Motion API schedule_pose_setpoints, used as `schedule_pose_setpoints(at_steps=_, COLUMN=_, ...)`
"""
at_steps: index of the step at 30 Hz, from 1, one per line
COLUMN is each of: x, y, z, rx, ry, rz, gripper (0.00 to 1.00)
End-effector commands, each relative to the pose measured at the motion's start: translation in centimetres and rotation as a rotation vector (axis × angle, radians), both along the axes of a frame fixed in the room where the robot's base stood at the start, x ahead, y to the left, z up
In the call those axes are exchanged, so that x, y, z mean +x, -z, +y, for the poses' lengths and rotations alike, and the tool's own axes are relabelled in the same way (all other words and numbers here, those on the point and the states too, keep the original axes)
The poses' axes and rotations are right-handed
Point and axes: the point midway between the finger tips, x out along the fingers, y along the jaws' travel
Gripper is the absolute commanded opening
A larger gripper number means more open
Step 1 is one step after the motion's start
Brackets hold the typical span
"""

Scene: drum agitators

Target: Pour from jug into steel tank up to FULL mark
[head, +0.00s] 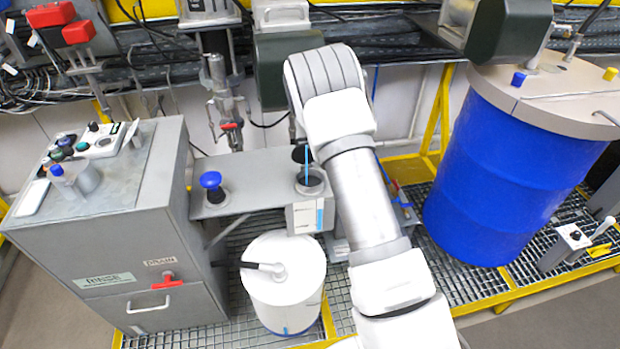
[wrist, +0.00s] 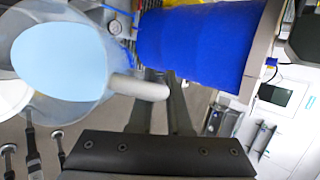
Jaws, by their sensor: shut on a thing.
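The jug (wrist: 20,98) is at the left of the wrist view, a translucent round vessel with pale blue liquid inside. Its grey handle (wrist: 140,88) points toward my gripper (wrist: 158,150), whose dark finger fills the bottom edge. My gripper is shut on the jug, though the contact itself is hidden. In the head view my arm hides both jug and gripper. The small steel tank (head: 300,217) stands beside my forearm with its round top open. A thin blue line, seemingly a liquid stream (head: 307,163), drops into that opening. Its front gauge strip shows blue; the FULL mark is unreadable.
A blue-knobbed valve (head: 210,183) is on the shelf. A white drum (head: 283,290) stands below the tank, and a large blue drum (head: 490,170) stands right. Motors and pipes crowd the back.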

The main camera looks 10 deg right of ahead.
Motion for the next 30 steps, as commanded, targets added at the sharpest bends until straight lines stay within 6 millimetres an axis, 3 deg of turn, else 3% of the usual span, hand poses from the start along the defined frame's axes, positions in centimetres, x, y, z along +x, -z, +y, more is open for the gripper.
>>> schedule_pose_setpoints(at_steps=30, x=0.10, y=-0.56, z=0.13, rx=-0.033, ry=-0.001, rz=0.004, gripper=0.00)
